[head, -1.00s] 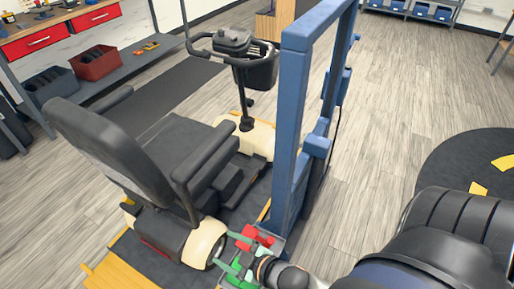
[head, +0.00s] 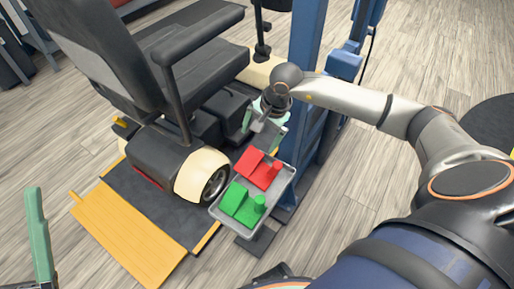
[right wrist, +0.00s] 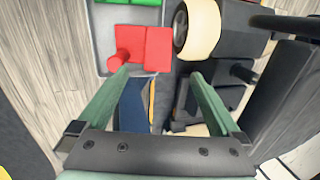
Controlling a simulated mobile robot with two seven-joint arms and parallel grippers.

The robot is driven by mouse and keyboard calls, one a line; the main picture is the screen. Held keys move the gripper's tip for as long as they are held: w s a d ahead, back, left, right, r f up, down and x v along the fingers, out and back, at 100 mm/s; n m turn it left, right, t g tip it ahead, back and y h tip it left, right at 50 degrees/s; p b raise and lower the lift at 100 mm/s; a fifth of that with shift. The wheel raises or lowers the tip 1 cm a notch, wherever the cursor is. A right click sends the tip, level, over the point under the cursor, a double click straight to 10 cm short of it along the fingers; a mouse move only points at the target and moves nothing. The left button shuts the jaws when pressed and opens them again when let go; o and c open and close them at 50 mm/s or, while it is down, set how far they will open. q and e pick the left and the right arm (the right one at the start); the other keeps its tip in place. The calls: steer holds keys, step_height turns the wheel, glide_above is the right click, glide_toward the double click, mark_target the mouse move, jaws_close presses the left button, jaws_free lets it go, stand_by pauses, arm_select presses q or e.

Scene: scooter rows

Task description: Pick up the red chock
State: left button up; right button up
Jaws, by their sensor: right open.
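The red chock (head: 262,169) lies in the far half of a small grey tray (head: 286,196), with a green chock (head: 240,203) in the near half. My right gripper (head: 264,124) is open and empty, just beyond the red chock in the head view. In the right wrist view the red chock (right wrist: 150,45) lies ahead of my open fingertips (right wrist: 160,76), with one fingertip overlapping its edge in the picture; contact cannot be told. One green finger of my left gripper (head: 40,232) shows at the left edge; its other finger is not clearly seen.
A mobility scooter (head: 135,165) stands on a dark platform left of the tray, its wheel (head: 214,184) close to the tray edge. A blue post (head: 312,55) rises beyond the tray to the right. A yellow ramp (head: 130,232) lies at the lower left. Wooden floor is open around.

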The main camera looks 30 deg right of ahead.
steer(key=b, duration=0.2)
glide_above(253, 156)
steer(key=s, duration=0.2)
steer(key=x, duration=0.4)
steer(key=s+d+x, duration=0.1)
steer(key=x, duration=0.1)
steer(key=shift+f, duration=0.55)
steer(key=x, duration=0.1)
steer(key=b+x, duration=0.1)
steer(key=x, duration=0.1)
steer(key=b+x, duration=0.1)
steer(key=x, duration=0.1)
steer(key=shift+w+d+f, duration=0.1)
steer(key=shift+d+f, duration=0.05)
steer(key=shift+d, duration=0.15)
arm_select(q)
steer(key=shift+n, duration=0.3)
steer(key=f, duration=0.4)
steer(key=shift+d+f, duration=0.2)
steer(key=shift+f, duration=0.2)
arm_select(e)
steer(key=shift+c, duration=0.4)
jaws_close()
